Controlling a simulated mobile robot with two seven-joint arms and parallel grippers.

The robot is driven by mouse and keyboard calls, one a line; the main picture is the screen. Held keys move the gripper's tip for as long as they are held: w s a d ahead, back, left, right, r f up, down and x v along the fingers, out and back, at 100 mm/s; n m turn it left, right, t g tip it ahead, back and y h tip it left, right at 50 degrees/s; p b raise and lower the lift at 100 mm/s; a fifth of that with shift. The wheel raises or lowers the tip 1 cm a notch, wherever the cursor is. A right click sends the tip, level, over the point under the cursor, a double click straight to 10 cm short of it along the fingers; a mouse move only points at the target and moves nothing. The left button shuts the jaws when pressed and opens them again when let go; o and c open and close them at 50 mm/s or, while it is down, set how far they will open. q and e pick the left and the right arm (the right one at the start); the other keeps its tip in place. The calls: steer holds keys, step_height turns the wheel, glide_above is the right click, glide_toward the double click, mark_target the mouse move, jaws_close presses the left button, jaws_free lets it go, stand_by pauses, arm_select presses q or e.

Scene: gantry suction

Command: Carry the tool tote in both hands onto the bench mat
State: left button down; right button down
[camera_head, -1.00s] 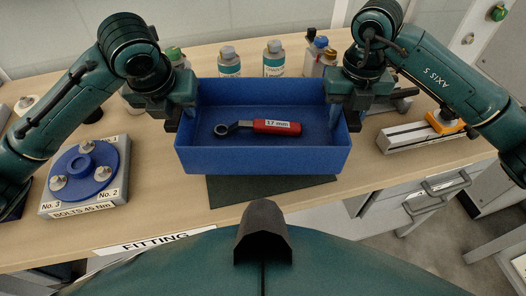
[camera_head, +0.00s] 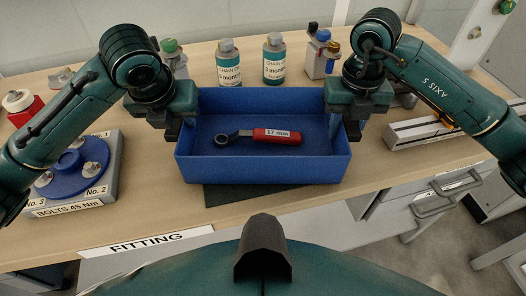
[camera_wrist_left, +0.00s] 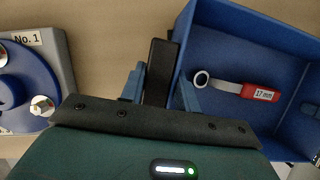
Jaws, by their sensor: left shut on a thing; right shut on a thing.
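The blue tool tote (camera_head: 262,170) is in the middle of the head view, roughly level. A wrench with a red handle (camera_head: 276,136), marked 17 mm, lies in it. My left gripper (camera_head: 188,128) is shut at the tote's left side. In the left wrist view its fingers (camera_wrist_left: 160,85) close on a black upright piece beside the blue wall. My right gripper (camera_head: 350,128) is shut at the tote's right side, its fingertips partly hidden. The dark bench mat (camera_head: 258,195) shows below the tote's front edge, mostly covered from view. I cannot tell whether the tote touches it.
A bolt fixture with a blue disc (camera_head: 72,178) stands at the left. A vise-like tool (camera_head: 425,130) lies at the right. The bench front edge carries a FITTING label (camera_head: 160,242).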

arm_select(q)
steer(key=shift+a+f, duration=0.1)
steer(key=shift+f, duration=0.35)
arm_select(e)
steer(key=shift+f, duration=0.5)
arm_select(q)
steer(key=c, duration=1)
jaws_free()
steer(key=shift+r, duration=0.2)
steer(key=shift+c, duration=0.2)
arm_select(e)
steer(key=c, duration=1)
jaws_free()
steer(key=shift+r, duration=0.25)
steer(key=shift+c, duration=0.2)
arm_select(q)
steer(key=v, duration=1)
steer(key=shift+s+r, duration=0.1)
steer(key=shift+r, duration=0.1)
arm_select(e)
steer(key=shift+r, duration=0.15)
arm_select(q)
steer(key=shift+v, duration=0.8)
arm_select(e)
step_height(320, 180, up, 12)
steer(key=shift+f, duration=0.1)
arm_select(q)
steer(key=shift+s, duration=0.1)
steer(key=o, duration=0.4)
steer(key=shift+o, duration=0.2)
